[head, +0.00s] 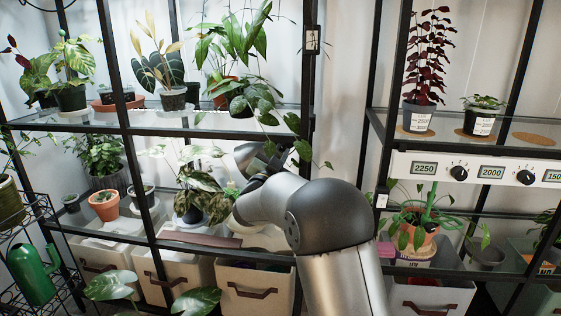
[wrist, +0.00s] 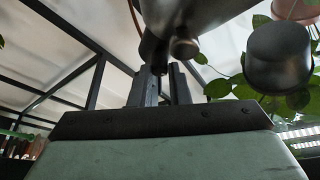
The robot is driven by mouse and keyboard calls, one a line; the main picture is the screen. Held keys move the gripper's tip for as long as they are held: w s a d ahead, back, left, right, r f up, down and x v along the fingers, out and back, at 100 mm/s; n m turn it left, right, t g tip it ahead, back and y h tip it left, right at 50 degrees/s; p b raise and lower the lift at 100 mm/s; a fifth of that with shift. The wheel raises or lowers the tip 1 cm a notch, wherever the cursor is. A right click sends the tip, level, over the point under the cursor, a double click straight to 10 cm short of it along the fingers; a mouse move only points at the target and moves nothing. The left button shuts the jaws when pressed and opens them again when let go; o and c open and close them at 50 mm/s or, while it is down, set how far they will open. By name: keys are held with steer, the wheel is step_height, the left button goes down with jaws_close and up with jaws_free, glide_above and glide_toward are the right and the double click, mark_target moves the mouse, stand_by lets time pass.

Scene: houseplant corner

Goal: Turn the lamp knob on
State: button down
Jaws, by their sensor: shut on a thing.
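In the wrist view, my gripper (wrist: 161,72) points up with its two dark fingers close together, shut on a small dark part, likely the lamp knob (wrist: 160,52), under a larger dark metal body, likely the lamp (wrist: 200,14). The grip is mostly in shadow. In the head view, my gripper (head: 258,166) is at the left rack just under its upper glass shelf, partly hidden by my arm. A grey rounded piece shows beside it there. I cannot tell whether the lamp is lit.
A dark cylinder (wrist: 280,57) hangs close on the right in the wrist view, with leaves around it. A trailing plant (head: 258,97) hangs near my gripper. A variegated plant (head: 190,185) stands left of it. A control panel (head: 475,170) with dials is on the right rack.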

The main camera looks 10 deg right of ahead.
steer(key=m+g, duration=0.1)
steer(key=m, duration=0.2)
steer(key=m+g+h+b, duration=0.1)
steer(key=m, duration=0.1)
steer(key=shift+a+r+m, duration=0.15)
steer(key=shift+m, duration=0.25)
steer(key=shift+r+m+g, duration=0.1)
steer(key=shift+m+g, duration=0.45)
steer(key=shift+m, duration=0.7)
steer(key=shift+r+m+g, duration=0.1)
steer(key=shift+m+g, duration=0.45)
steer(key=shift+m, duration=0.7)
steer(key=shift+w, duration=0.1)
steer(key=c, duration=1.4)
jaws_free()
steer(key=shift+p, duration=0.3)
steer(key=shift+o, duration=0.2)
steer(key=p+v, duration=0.3)
steer(key=v, duration=1.4)
steer(key=shift+s+a+r, duration=0.2)
